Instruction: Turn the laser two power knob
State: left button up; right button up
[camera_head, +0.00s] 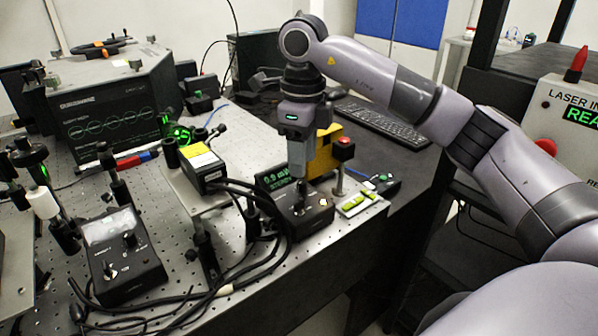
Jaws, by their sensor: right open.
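My right gripper (299,181) points straight down over a small black control box (312,222) near the bench's right edge. The gripper is open, and its fingers are partly lost against the dark box. A knob on top of this box shows just below the fingertips; I cannot tell whether they touch it. A green-lit display (273,180) stands behind the box. A second black control box (124,268), with a pale meter face and knobs, sits at the front left. I cannot read which box is laser two. My left gripper is not in view.
Black cables (240,280) loop across the perforated bench between the boxes. A yellow block (323,150) with a red button stands close behind the gripper. A yellow-labelled laser module (202,166) stands to the left. A keyboard (382,123) lies on the dark surface behind.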

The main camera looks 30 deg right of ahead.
aim_at(302, 182)
jog(key=shift+f, duration=2.3)
grip_shut()
jog(key=shift+n, duration=0.9)
grip_release()
jog(key=shift+w, duration=0.1)
jog(key=shift+r, duration=3.65)
jog(key=shift+f, duration=0.1)
